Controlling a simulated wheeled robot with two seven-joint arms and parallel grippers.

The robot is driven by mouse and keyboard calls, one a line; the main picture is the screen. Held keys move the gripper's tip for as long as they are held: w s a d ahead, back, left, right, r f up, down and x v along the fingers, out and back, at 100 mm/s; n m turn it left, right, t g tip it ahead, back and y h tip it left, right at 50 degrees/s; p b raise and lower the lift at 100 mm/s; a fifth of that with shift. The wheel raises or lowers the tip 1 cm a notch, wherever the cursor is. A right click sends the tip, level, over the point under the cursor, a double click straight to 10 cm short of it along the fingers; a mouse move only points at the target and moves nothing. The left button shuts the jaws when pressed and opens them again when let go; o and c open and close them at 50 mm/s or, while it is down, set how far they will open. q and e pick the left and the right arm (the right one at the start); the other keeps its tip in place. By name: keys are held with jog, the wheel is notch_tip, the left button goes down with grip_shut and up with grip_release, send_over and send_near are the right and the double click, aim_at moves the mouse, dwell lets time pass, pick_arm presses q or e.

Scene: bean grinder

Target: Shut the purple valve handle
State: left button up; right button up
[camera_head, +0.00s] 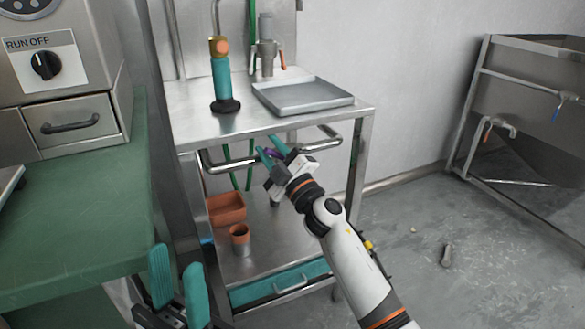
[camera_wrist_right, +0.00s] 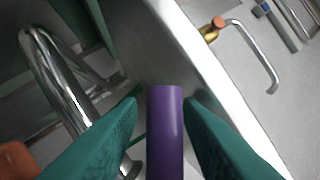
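The purple valve handle (camera_wrist_right: 165,135) is a smooth cylinder in the lower middle of the right wrist view. In the head view only a small purple bit (camera_head: 272,153) shows, at the front of the steel cart. My right gripper (camera_head: 269,149) is open, with its teal fingers on either side of the handle. In the right wrist view the fingertips (camera_wrist_right: 163,103) flank the handle, with a narrow gap on each side. The valve body is hidden. My left gripper (camera_head: 177,270) is open and empty at the bottom left, by the green counter.
The steel cart (camera_head: 185,100) carries a teal-handled tool (camera_head: 222,85) and a grey tray (camera_head: 305,97). Bent steel rails (camera_head: 228,163) stick out at its front, close to my right gripper. Terracotta containers (camera_head: 226,208) stand on its lower shelf. The green counter (camera_head: 80,215) is at left.

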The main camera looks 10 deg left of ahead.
jog(key=shift+r, duration=0.15)
notch_tip(320, 180, down, 5)
jog(key=a+n+g+b, duration=0.1)
jog(key=n+g+b, duration=0.35)
jog(key=n, duration=0.45)
jog(key=s+p+v, duration=0.1)
jog(key=p+v, duration=0.4)
jog(key=v, duration=0.7)
jog(key=d+f+m+t+h+p, duration=0.3)
jog(key=d+f+m+h+p, duration=0.6)
jog(key=d+f+m+p, duration=0.5)
jog(key=shift+w+f+m+h+p, duration=0.4)
jog(key=shift+f+m, duration=0.3)
jog(key=shift+f, duration=0.4)
